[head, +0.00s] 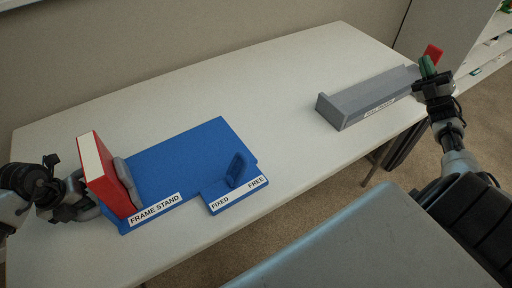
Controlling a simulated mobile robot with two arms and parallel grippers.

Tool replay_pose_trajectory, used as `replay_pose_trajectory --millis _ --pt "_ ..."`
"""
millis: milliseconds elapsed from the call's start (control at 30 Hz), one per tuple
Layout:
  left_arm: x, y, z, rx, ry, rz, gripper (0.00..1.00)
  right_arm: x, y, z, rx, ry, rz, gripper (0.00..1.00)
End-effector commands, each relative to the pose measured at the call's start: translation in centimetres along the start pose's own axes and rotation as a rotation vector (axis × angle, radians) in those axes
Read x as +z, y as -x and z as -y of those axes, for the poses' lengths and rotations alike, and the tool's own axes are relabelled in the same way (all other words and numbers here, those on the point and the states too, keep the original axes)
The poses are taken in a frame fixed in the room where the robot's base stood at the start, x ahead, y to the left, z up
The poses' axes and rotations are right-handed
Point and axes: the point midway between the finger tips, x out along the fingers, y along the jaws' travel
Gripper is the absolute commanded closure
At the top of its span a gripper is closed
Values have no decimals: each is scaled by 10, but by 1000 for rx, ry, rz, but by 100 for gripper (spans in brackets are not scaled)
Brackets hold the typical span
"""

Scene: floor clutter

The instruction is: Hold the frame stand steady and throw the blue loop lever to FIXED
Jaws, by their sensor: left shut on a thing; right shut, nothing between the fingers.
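The blue frame stand (190,150) lies flat on the table, its "FRAME STAND" label facing me. A red block with a pale face (104,178) stands at its left end, against a grey upright piece (126,180). My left gripper (79,190) is at the left side of the red block and shut on it; its fingertips are mostly hidden. The blue loop lever (237,170) stands up from the small front plate between the FIXED and FREE labels, leaning towards FREE. My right gripper (428,67) is shut and empty, far right of the lever.
A long grey labelled block (366,97) lies at the right of the white table (285,85). A red item (433,51) shows behind my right gripper. The table between the stand and the grey block is clear. A shelf (487,55) stands at the far right.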

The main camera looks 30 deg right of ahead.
Motion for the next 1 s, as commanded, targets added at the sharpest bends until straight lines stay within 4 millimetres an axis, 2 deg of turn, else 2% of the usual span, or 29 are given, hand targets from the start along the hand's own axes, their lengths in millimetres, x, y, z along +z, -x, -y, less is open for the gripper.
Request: replay_pose_trajectory --millis 33,100,167,233,300,400,500,600,700,800,1000 --pt "-4 -7 0 3 -5 -16 100 -21 -14 24 -56 72 -98 100" --pt "-4 -7 0 3 -4 -16 100 -52 -30 58 -126 188 -249 100" --pt "-4 -7 0 3 -4 -16 100 -83 -41 87 -171 294 -403 100" --pt "-4 -7 0 4 -4 -16 100 -123 -49 121 -194 423 -606 100" --pt "-4 -7 0 4 -4 -16 100 -162 -51 152 -182 548 -826 100" --pt "-4 -7 -1 4 -4 -16 100 -213 -44 188 -107 702 -1133 100" --pt "-4 -7 -1 4 -4 -16 100 -252 -31 212 13 813 -1396 100" --pt "-4 -7 -1 5 -4 -16 100 -277 -18 228 140 880 -1593 100" --pt "-4 -7 -1 5 -3 -15 100 -291 -9 236 241 916 -1719 100" --pt "-4 -7 -1 5 -3 -15 100 -299 -3 241 299 932 -1782 100" --pt "-4 -7 -1 5 -3 -15 100 -319 2 251 322 935 -1801 100"
